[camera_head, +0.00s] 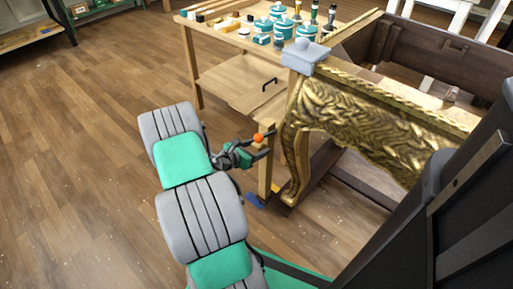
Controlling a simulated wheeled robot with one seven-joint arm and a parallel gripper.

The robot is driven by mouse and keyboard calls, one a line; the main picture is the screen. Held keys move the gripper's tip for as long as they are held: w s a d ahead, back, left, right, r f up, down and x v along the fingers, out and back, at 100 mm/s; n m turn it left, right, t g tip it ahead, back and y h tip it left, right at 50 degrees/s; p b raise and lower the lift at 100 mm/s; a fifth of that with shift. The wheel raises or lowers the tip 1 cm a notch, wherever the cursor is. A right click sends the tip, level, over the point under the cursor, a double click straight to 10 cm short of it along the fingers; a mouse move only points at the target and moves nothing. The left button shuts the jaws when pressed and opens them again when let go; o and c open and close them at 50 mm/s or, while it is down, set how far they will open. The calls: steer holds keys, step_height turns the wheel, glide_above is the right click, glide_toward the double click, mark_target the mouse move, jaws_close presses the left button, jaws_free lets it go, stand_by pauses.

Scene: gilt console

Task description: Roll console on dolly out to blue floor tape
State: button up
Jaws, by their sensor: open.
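The gilt console (375,122) stands at the right, with a carved gold front and a curved gold leg (291,165). A grey padded block (305,57) sits on its near corner. Dark wooden bars (350,184) show low beneath it; I cannot tell whether they are the dolly. My gripper (266,144) is open, left of the gold leg. A small orange ball (258,138) shows at its fingers; I cannot tell what it belongs to. A small blue patch (255,201) lies on the floor near the leg's foot, possibly tape.
A pale wooden workbench (215,34) behind holds teal-lidded jars (283,28) and brushes. Its lower panel (238,82) has a black handle. A wooden post (265,178) stands close to the gripper. White furniture (440,15) is at the back right. The wood floor (90,130) at left is clear.

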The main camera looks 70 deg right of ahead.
steer(key=shift+a, duration=0.1)
steer(key=p+v, duration=0.3)
steer(key=v, duration=0.4)
steer(key=shift+w+a+r, duration=0.15)
steer(key=shift+a+r, duration=0.05)
